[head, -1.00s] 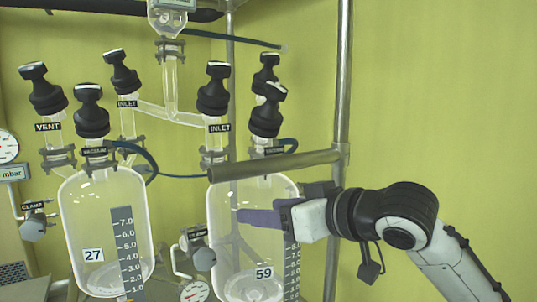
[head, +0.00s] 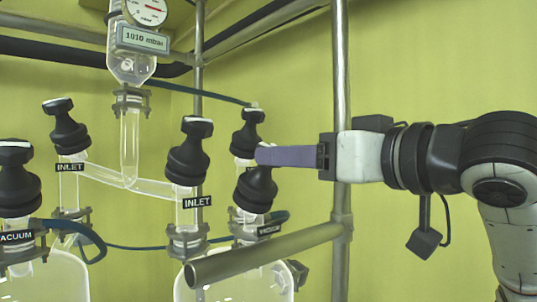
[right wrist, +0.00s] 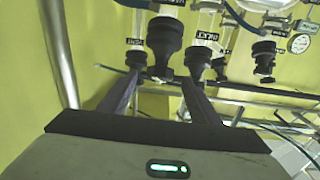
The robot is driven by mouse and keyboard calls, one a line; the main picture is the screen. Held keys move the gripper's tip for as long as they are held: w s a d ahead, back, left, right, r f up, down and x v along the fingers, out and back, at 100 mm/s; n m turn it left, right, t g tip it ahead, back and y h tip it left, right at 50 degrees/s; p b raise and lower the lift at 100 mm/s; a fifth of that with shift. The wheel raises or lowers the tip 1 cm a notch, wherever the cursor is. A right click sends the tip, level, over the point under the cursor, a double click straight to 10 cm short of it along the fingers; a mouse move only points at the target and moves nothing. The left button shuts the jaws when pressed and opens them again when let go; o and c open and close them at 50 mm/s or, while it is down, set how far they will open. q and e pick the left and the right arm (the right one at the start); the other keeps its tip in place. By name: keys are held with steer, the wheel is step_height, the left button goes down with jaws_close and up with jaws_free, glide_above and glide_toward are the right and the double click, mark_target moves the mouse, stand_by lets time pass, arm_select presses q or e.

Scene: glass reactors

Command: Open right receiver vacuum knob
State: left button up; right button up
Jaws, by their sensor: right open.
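In the right wrist view the two fingers of my right gripper (right wrist: 160,95) are apart. A large black knob (right wrist: 163,40), which looks like the same one, has its cap between the fingertips. Contact cannot be told. My left gripper is not in view.
An INLET knob (head: 188,152) stands left of the vacuum knob, and another black knob (head: 248,132) stands close behind. A horizontal metal bar (head: 270,254) crosses in front below. A vertical pole (head: 341,110) rises at the right. The left receiver's knobs (head: 18,178) are farther left.

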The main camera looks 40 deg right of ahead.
steer(key=w, duration=0.5)
steer(key=shift+w+a+p, duration=0.1)
steer(key=shift+w+p, duration=0.25)
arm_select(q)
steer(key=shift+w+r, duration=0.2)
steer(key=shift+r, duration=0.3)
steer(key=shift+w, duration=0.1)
arm_select(e)
steer(key=shift+c, duration=1.3)
steer(key=c, duration=0.8)
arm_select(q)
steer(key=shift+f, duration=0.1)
arm_select(e)
steer(key=shift+f+n+y, duration=0.1)
steer(key=shift+n+y, duration=0.2)
steer(key=shift+y, duration=0.1)
